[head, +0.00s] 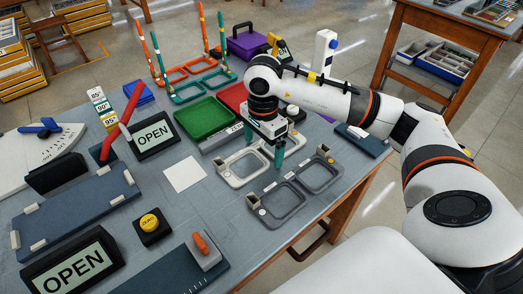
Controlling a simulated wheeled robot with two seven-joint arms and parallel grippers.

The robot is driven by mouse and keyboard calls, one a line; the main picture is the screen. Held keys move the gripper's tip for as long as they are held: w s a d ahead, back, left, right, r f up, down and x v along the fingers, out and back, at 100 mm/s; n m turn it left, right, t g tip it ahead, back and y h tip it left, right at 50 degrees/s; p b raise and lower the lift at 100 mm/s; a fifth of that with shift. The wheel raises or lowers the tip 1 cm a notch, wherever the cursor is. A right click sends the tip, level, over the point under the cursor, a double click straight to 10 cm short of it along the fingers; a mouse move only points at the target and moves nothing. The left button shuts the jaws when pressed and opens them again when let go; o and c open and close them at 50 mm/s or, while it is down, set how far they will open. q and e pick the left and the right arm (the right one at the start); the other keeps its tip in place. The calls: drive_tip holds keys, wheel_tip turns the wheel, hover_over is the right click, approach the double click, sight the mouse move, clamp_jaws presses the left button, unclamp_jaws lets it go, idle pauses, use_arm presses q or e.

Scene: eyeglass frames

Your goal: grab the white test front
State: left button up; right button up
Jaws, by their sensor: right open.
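The white test front (225,174) lies on the grey table, with two lens openings. My right gripper (272,154) points down over its middle, with teal fingertips near the bridge between the openings. The gripper is open. It hides part of the front's middle and far side, and I cannot tell whether the fingertips touch it. A darker grey front (270,221) of similar shape lies just nearer the camera, apart from the gripper. My left gripper is not in view.
A white square card (185,174) lies left of the white front. A green tray (206,119) and an OPEN sign (154,134) stand behind it. Orange and teal frames (190,73) with upright temples stand at the back. A yellow button (150,223) sits at the front left.

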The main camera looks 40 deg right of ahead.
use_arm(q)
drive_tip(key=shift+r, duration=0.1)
use_arm(e)
drive_tip(key=shift+f, duration=0.15)
drive_tip(key=shift+c, duration=0.2)
drive_tip(key=c, duration=1)
wheel_tip(320, 180, up, 9)
drive_tip(key=shift+r+p, duration=0.1)
drive_tip(key=shift+p, duration=0.35)
drive_tip(key=shift+c, duration=0.2)
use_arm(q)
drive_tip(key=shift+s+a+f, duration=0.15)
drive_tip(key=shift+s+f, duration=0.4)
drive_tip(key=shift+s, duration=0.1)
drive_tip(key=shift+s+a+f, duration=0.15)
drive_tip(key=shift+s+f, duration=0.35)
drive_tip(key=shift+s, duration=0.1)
use_arm(e)
drive_tip(key=shift+r, duration=0.45)
